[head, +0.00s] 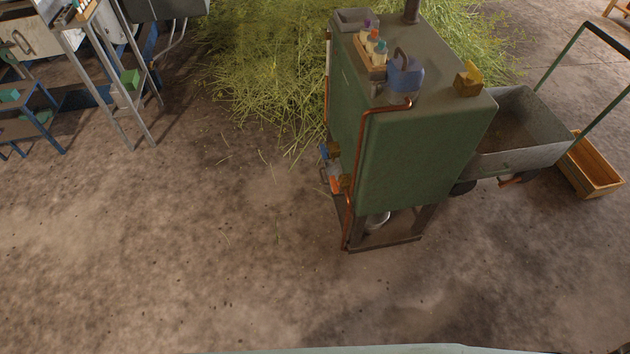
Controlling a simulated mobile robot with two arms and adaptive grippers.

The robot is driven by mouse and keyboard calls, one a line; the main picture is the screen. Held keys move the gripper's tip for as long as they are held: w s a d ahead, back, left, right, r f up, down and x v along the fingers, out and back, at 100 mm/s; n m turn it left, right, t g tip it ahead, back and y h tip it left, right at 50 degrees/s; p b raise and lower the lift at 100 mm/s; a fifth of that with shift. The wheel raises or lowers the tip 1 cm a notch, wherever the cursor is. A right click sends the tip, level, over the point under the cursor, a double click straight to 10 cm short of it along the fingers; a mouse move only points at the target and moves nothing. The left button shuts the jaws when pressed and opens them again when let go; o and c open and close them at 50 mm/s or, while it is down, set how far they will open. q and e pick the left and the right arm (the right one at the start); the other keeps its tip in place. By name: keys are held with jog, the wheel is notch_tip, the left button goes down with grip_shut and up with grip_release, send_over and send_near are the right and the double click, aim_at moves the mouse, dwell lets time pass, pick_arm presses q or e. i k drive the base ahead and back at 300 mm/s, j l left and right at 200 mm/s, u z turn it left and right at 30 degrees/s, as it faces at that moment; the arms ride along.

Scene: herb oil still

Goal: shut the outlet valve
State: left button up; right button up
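The green still cabinet (410,150) stands on legs right of centre, with a copper pipe (358,150) running down its near left edge. On its left side, low down, are small fittings seen edge-on: a blue part (324,152) and an orange-red part (336,184) below it. They may be valve handles, but I cannot tell which is the outlet valve or whether it is open. A yellow piece on a brown block (467,80) sits on the cabinet's top right. Neither of my grippers is in view.
Cut herbs (262,70) cover the floor behind the still. A grey cart (520,135) stands close at its right, with a wooden crate (590,168) beyond. A metal stand (112,85) is at the upper left. The floor in front and left is clear.

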aim_at(335, 184)
jog(key=z, duration=0.3)
jog(key=i+j+z, duration=0.15)
jog(key=j+z, duration=0.3)
jog(key=i+j+z, duration=0.1)
jog(key=j+z, duration=0.25)
jog(key=z, duration=0.15)
